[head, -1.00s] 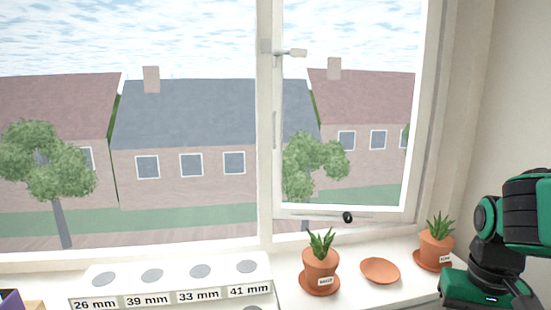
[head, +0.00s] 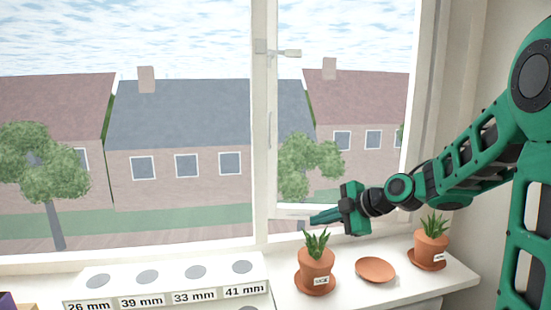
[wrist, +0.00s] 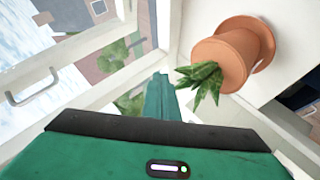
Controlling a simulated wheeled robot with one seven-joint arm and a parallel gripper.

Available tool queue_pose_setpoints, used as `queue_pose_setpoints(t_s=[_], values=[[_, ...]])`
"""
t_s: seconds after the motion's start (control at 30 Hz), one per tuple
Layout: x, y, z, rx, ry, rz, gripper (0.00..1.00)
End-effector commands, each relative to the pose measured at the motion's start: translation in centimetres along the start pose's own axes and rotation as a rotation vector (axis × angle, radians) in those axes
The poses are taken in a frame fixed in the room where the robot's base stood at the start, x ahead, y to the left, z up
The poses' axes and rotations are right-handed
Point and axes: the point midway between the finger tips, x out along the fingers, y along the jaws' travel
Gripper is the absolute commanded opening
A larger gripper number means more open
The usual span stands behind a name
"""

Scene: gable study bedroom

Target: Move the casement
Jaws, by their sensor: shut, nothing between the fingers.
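The casement (head: 287,211) is the right-hand window sash, pale-framed, with outdoors seen through its glass. A light handle (head: 290,53) sits high on its left side. A strip of outdoors shows under its bottom rail, so it seems ajar; how far I cannot tell. My gripper (head: 304,224) is shut and empty, reaching from the right with its tips by the lower left of the casement; I cannot tell whether they touch it. In the wrist view my shut fingers (wrist: 160,98) point toward the window frame. The arm hides part of the bottom rail.
A potted plant (head: 316,265) stands on the sill just below my gripper. A terracotta saucer (head: 375,269) and a second potted plant (head: 431,246) are farther right. A white block with labelled holes (head: 170,281) lies left. The first pot also shows in the wrist view (wrist: 225,55).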

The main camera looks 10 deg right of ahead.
Motion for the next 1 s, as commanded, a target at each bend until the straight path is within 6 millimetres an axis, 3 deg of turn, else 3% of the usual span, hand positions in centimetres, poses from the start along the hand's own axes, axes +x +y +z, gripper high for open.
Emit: queue_pose_setpoints(t_s=[0.03,0.17,0.3,0.4,0.67,1.0], values=[[1.1,1.7,-0.7,-0.097,0.061,0.057,0.00],[2.5,6.5,-3.0,-0.350,0.186,0.253,0.00],[2.4,10.7,-4.2,-0.540,0.242,0.467,0.00],[1.8,12.8,-4.5,-0.622,0.247,0.586,0.00],[1.3,15.0,-4.9,-0.698,0.237,0.706,0.00],[5.2,17.6,-7.2,-0.701,0.239,0.704,0.00]])
